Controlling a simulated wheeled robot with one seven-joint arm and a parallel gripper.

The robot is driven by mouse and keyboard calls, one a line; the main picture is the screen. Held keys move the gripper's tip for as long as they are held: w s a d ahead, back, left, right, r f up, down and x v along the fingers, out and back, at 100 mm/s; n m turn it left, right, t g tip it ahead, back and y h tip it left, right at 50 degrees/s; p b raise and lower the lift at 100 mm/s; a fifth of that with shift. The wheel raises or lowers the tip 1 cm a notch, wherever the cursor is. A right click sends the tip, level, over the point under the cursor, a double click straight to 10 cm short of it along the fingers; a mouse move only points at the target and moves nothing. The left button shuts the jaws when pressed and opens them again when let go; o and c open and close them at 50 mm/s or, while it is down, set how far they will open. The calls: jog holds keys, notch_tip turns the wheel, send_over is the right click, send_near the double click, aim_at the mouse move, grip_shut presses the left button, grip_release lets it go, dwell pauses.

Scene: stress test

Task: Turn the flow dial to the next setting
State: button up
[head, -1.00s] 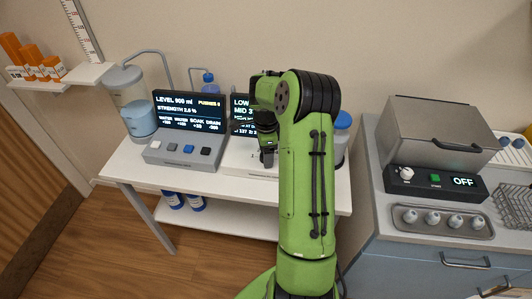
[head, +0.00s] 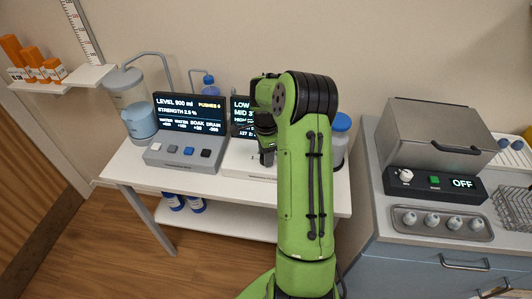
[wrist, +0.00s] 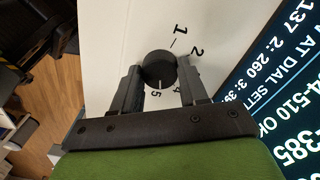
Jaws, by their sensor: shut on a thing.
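The flow dial (wrist: 159,68) is a round dark knob on a white panel (wrist: 112,25), with printed numbers around it; 1, 2, 4 and 5 can be read. A pale mark shows on the knob's edge near the 5; I cannot tell the exact setting. My gripper (wrist: 162,74) is shut on the dial, one finger on each side of it. In the head view my gripper (head: 267,156) is low over the white panel (head: 238,163), and my arm hides the dial.
A dark screen (wrist: 285,110) with dial-setting text stands beside the panel; it also shows in the head view (head: 241,113), partly behind my arm. To the left are a grey button box (head: 183,154) and a clear tank (head: 131,105). A blue-lidded container (head: 341,130) stands close right of my arm.

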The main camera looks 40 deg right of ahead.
jog(key=n+p, duration=0.1)
jog(key=n, duration=0.5)
jog(key=shift+r, duration=0.1)
jog(key=n+p, duration=0.1)
jog(key=n, duration=0.4)
jog(key=shift+n, duration=0.4)
jog(key=n, duration=1)
jog(key=shift+w, duration=0.1)
jog(key=shift+n, duration=0.4)
jog(key=o, duration=1)
jog(key=shift+o, duration=0.2)
